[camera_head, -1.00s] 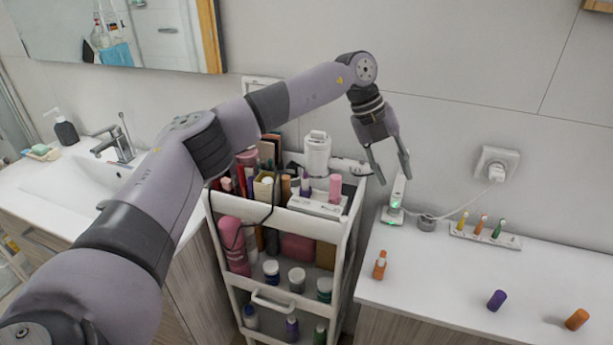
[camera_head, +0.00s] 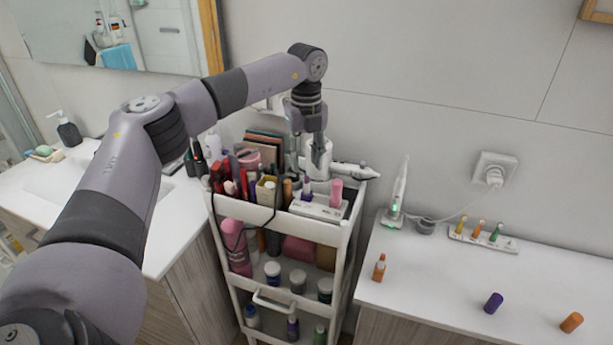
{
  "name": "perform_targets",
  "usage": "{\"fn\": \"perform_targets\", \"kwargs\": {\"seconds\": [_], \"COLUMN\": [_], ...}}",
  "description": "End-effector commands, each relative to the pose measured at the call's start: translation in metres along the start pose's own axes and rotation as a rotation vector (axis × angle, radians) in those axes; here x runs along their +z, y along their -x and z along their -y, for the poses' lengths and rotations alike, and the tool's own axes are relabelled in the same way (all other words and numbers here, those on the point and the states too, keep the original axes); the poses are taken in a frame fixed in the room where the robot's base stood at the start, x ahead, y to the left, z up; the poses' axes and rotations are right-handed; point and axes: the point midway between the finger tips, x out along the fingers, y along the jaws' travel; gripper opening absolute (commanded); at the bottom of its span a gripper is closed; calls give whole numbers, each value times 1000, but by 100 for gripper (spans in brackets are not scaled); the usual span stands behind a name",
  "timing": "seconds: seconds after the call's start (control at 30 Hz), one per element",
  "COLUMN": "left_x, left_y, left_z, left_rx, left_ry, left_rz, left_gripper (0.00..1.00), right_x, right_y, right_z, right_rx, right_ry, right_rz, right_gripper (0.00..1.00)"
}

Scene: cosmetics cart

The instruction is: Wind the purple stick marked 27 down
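A small purple stick (camera_head: 307,189) stands upright in a white holder (camera_head: 316,211) on the cart's top tier, left of a pink stick (camera_head: 336,191). Its number is too small to read. My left gripper (camera_head: 306,168) hangs fingers down above and behind the purple stick. Its fingers are apart, with no held thing visible between them. It partly covers a white cylindrical container (camera_head: 320,163) at the back of the cart. My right gripper is out of view.
The cart (camera_head: 287,220) is crowded with bottles and boxes. On the right counter (camera_head: 440,278) are an orange stick (camera_head: 379,268), a purple cap (camera_head: 493,303), an orange cap (camera_head: 571,322), a white charging device (camera_head: 397,194) and a rack of brush heads (camera_head: 483,237). A sink is left.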

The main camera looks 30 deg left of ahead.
Motion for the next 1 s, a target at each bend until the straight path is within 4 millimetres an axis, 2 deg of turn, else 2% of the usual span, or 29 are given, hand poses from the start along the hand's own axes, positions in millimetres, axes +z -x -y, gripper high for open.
{"fn": "perform_targets", "kwargs": {"seconds": [0.2, 0.4, 0.77, 1.0], "left_x": [-1, -1, -1, -1], "left_y": [-40, -61, -66, -66], "left_z": [-1, 0, 0, 0], "left_rx": [2, 0, -1, -1], "left_ry": [0, -1, -1, -1], "left_rz": [-2, -1, 0, 0], "left_gripper": [35, 35, 34, 18], "right_x": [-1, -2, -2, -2], "right_y": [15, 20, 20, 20], "right_z": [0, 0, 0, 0], "right_rx": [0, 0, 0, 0], "right_ry": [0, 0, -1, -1], "right_rz": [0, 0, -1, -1], "right_gripper": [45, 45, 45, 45]}}
